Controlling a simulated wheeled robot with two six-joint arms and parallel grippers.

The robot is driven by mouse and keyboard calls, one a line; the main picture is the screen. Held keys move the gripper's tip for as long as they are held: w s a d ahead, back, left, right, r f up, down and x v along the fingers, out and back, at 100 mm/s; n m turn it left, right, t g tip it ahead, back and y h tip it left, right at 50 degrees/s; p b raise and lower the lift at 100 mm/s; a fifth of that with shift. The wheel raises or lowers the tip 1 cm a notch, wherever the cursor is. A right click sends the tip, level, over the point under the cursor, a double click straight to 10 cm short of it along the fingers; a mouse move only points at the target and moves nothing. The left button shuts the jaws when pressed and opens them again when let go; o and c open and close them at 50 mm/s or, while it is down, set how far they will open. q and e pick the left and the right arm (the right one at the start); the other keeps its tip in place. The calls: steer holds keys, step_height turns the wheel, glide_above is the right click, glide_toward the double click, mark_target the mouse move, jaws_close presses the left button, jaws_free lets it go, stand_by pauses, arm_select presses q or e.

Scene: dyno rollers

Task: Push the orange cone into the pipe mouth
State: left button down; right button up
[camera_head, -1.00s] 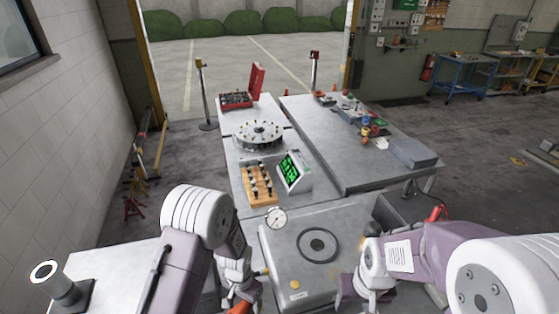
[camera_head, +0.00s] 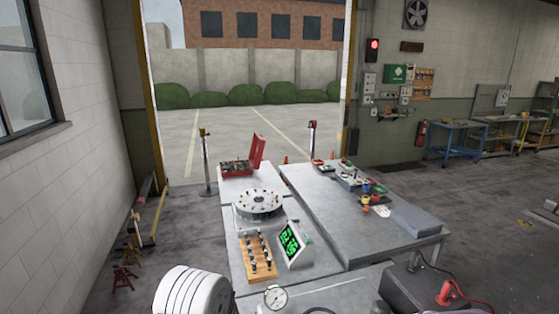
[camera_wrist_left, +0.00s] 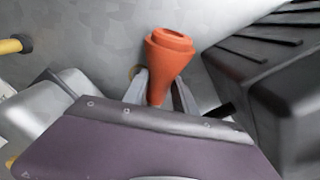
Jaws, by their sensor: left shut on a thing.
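The orange cone (camera_wrist_left: 168,62) shows in the left wrist view, with its wide stepped end away from the wrist and its narrow end between the fingers. My left gripper (camera_wrist_left: 160,92) is shut on the cone, one grey finger on each side. A grey metal surface lies behind the cone. The left gripper and the cone are below the picture in the head view, where only a white part of my arm shows at the bottom. The right gripper is not in view. The pipe mouth is not in view now.
A dark ribbed block (camera_wrist_left: 270,50) stands close to the right of the cone. A yellow-ended rod (camera_wrist_left: 14,45) is at the far left. In the head view, a round gauge (camera_head: 276,297), a green display (camera_head: 291,243) and a wooden rack (camera_head: 258,262) stand on the bench ahead.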

arm_select(q)
steer(key=shift+r+p, duration=1.9)
steer(key=shift+r, duration=0.55)
